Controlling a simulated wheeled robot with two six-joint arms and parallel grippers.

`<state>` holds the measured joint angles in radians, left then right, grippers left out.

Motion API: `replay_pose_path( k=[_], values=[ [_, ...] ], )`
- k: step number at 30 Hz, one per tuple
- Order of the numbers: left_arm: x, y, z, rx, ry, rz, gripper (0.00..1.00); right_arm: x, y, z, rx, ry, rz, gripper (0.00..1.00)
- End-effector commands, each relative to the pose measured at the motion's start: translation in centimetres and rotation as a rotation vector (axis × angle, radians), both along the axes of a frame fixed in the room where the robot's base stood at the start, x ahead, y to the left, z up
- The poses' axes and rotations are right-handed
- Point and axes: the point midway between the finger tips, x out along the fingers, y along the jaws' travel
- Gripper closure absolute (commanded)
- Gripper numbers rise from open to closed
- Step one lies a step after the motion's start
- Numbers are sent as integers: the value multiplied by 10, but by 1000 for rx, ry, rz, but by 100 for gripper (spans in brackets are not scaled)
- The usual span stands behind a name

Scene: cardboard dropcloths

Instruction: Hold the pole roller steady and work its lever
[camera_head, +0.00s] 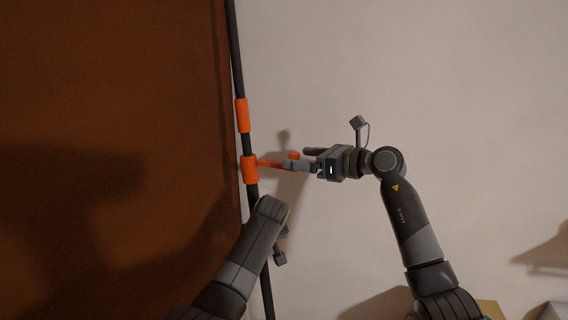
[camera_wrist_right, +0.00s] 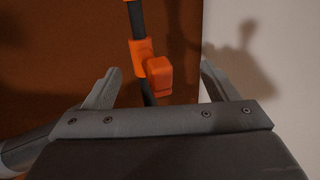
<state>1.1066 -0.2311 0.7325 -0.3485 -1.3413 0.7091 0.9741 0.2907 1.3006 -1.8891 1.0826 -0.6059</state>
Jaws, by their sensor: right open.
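The pole roller is a black pole (camera_head: 236,60) running down the head view, with an orange upper collar (camera_head: 242,115) and an orange lower collar (camera_head: 250,170). An orange lever (camera_head: 268,163) sticks out to the right from the lower collar. My right gripper (camera_head: 302,159) is open at the lever's outer end. In the right wrist view the lever's blocky end (camera_wrist_right: 160,76) shows between the two spread fingers, with visible gaps on both sides. My left arm (camera_head: 250,245) reaches up to the pole below the lower collar. Its gripper fingers are hidden behind the wrist.
A large brown panel (camera_head: 100,90) fills the left, its edge close beside the pole. A pale wall (camera_head: 470,90) lies to the right and is clear around my right arm. Small box-like objects (camera_head: 490,309) show at the bottom right edge.

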Motion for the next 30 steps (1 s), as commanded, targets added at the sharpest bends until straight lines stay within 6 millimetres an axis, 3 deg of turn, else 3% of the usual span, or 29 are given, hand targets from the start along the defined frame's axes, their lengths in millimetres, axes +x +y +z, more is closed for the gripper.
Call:
replay_pose_path(
  k=[9, 21, 30],
  values=[
    [0, 1, -1, 5, 3, -1, 100, 15, 21, -3, 0, 0, 0, 20],
    [0, 1, -1, 5, 3, -1, 100, 17, 25, -4, 0, 0, 0, 20],
    [-1, 1, -1, 5, 3, -1, 100, 17, 24, -4, 0, 0, 0, 59]
  ],
)
